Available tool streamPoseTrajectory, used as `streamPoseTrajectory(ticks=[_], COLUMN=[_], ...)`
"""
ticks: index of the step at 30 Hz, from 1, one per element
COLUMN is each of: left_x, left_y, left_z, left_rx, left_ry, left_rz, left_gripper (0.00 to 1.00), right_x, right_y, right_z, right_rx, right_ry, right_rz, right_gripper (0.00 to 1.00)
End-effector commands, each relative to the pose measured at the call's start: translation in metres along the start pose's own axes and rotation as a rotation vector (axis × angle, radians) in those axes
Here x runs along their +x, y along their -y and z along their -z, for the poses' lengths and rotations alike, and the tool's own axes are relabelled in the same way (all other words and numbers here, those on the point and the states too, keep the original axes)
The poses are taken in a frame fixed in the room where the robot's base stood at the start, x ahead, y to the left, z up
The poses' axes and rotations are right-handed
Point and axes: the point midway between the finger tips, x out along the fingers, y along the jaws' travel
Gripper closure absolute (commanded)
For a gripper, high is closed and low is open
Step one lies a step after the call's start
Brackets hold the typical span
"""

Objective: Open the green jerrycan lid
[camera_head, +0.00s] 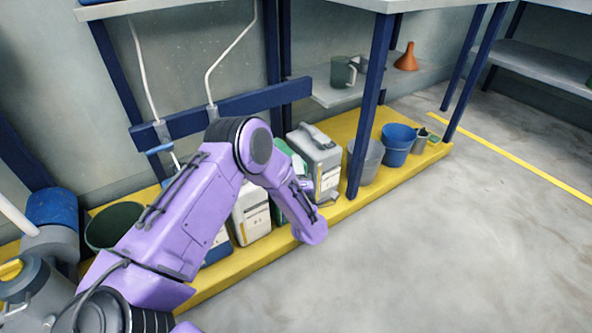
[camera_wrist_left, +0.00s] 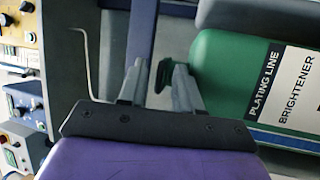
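The green jerrycan (camera_wrist_left: 228,68) fills the right of the left wrist view, labelled "PLATING LINE BRIGHTENER". Its dark green lid (camera_wrist_left: 163,76) is on the neck side, pointing left in that view. My left gripper (camera_wrist_left: 158,70) is open, with one finger on each side of the lid's area. The lid is close to the right finger, with a gap to the left finger; I cannot tell whether it touches. In the head view the jerrycan (camera_head: 279,212) stands on the yellow shelf, mostly hidden behind my purple left arm. My right gripper is not in view.
A grey jerrycan (camera_head: 318,158) stands right of the green one and a white one (camera_head: 250,215) left of it, both close by. Buckets (camera_head: 397,146) stand farther right on the yellow shelf (camera_head: 262,255). A blue post (camera_head: 370,105) rises beside them. The floor in front is clear.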

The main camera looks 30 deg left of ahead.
Motion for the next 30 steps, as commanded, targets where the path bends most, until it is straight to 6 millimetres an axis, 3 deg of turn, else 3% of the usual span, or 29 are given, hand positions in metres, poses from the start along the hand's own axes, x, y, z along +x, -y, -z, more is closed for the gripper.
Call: streamPoseTrajectory(ticks=[3, 6, 30], left_x=[-0.0002, -0.0003, -0.0002], left_y=[-0.0002, -0.0001, -0.0004], left_z=[0.0002, 0.0002, 0.0008], left_rx=[0.000, 0.000, -0.002], left_ry=[0.000, 0.000, -0.002], left_rz=[0.000, 0.000, -0.001], left_gripper=[0.70, 1.00, 1.00], right_x=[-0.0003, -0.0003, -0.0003], right_y=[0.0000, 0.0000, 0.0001], right_z=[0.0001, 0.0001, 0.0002], right_rx=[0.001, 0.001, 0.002], right_ry=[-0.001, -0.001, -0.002], right_rz=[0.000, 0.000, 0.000], right_gripper=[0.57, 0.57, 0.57])
